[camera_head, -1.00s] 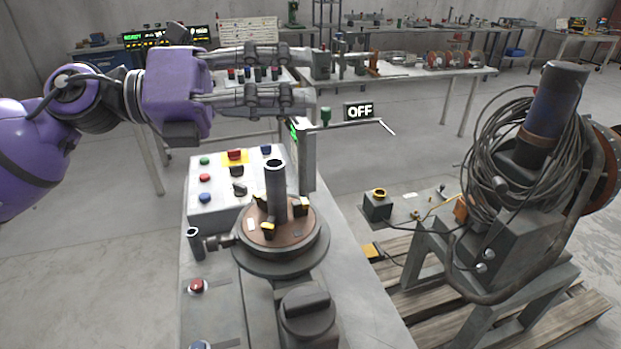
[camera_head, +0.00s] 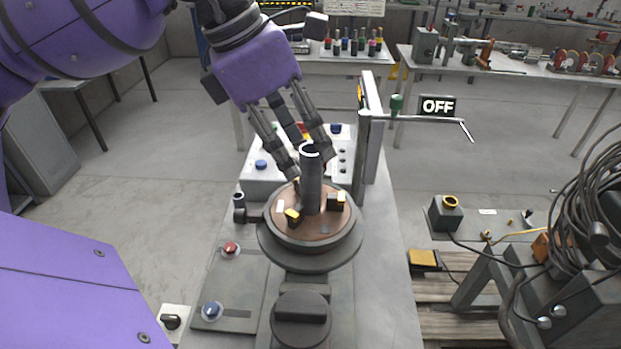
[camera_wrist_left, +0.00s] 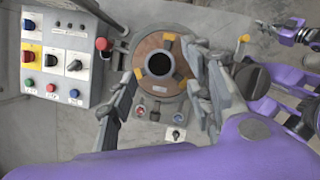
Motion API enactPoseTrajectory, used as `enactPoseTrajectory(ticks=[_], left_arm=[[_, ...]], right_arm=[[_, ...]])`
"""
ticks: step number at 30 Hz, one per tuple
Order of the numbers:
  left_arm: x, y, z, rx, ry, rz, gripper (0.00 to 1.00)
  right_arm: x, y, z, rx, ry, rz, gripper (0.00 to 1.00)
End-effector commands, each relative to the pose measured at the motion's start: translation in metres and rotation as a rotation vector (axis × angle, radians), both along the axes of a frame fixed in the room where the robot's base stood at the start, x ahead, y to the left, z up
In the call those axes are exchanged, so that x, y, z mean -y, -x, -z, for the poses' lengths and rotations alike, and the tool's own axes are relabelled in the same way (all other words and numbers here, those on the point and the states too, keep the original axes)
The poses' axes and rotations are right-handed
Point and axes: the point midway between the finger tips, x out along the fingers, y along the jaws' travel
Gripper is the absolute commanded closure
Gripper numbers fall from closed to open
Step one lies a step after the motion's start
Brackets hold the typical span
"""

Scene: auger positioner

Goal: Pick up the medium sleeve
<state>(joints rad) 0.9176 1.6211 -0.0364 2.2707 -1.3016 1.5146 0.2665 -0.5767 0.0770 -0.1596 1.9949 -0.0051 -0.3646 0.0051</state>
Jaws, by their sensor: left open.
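The medium sleeve, a grey upright tube (camera_head: 311,185) with an open top, stands in the middle of the brown round plate (camera_head: 275,222) of the positioner. In the left wrist view I look down on its dark round opening (camera_wrist_left: 160,64), with yellow-tipped jaws around it. My left gripper (camera_head: 306,162) is open, pointing down from above and behind the sleeve, close to its upper part. In the left wrist view its fingers (camera_wrist_left: 162,85) are spread on either side, with no contact that I can make out. My right gripper (camera_wrist_left: 290,30) seems to show small at the upper right of that view.
A control panel (camera_head: 262,174) with buttons lies behind the positioner. A cable-wrapped machine (camera_head: 590,210) is at the right. Open floor (camera_head: 150,175) lies to the left.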

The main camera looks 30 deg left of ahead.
Motion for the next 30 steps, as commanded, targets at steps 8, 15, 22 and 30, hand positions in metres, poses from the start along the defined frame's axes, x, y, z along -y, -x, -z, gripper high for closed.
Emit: enactPoseTrajectory(ticks=[8, 15, 22, 30], left_arm=[[0.007, -0.007, 0.038, 0.0, 0.004, 0.003, 0.53], [0.01, -0.011, 0.051, 0.001, 0.002, 0.002, 0.53], [0.01, -0.011, 0.051, 0.001, 0.002, 0.002, 0.65], [0.01, -0.011, 0.05, 0.001, 0.002, 0.002, 1.0]], right_arm=[[0.002, 0.001, -0.003, -0.001, 0.001, 0.006, 1.0], [0.002, -0.004, -0.007, 0.01, 0.0, 0.004, 1.0], [0.002, -0.007, -0.008, 0.015, 0.002, 0.002, 1.0], [0.002, -0.007, -0.008, 0.015, 0.002, 0.0, 1.0]])
